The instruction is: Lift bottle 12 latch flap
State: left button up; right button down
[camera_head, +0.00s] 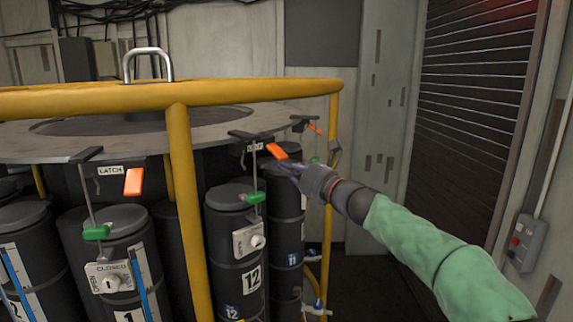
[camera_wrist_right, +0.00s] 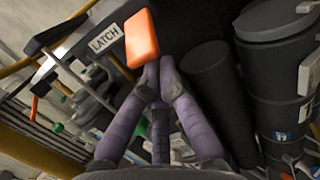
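Bottle 12 (camera_head: 226,225) is a dark cylinder in the round rack, with a white "12" label and a white valve plate (camera_head: 248,239). Its orange latch flap (camera_head: 277,151) sits tilted beside the bracket above it. In the right wrist view the flap (camera_wrist_right: 142,38) is large, beside a "LATCH" label (camera_wrist_right: 103,39). My right gripper (camera_head: 290,168) is at the flap from the right. Its purple fingers (camera_wrist_right: 157,72) are drawn together with the tips at the flap's lower edge; whether they touch it is unclear. My left gripper is not in view.
A yellow rail (camera_head: 180,190) and post stand in front of the rack. Bottle 1 (camera_head: 110,225) is left with its own orange flap (camera_head: 133,181); bottle 11 (camera_head: 287,220) is right behind bottle 12. A shutter door (camera_head: 475,100) and wall box (camera_head: 526,243) are at right.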

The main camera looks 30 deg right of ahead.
jog(key=shift+s+d+r+p, duration=0.1)
jog(key=shift+s+r+p, duration=0.25)
jog(key=shift+r, duration=0.3)
jog(key=shift+s+d+r+p, duration=0.1)
jog(key=shift+s+r+p, duration=0.15)
jog(key=shift+r, duration=0.35)
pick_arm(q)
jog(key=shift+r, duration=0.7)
pick_arm(e)
jog(key=shift+f, duration=0.1)
notch_tip(320, 180, down, 4)
jog(key=b, duration=0.5)
pick_arm(q)
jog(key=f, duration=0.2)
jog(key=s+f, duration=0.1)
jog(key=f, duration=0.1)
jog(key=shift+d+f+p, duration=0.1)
jog(key=shift+p, duration=0.2)
pick_arm(e)
jog(key=s+d+r, duration=0.2)
jog(key=s+r, duration=0.2)
jog(key=s, duration=0.5)
jog(key=shift+s+r, duration=0.15)
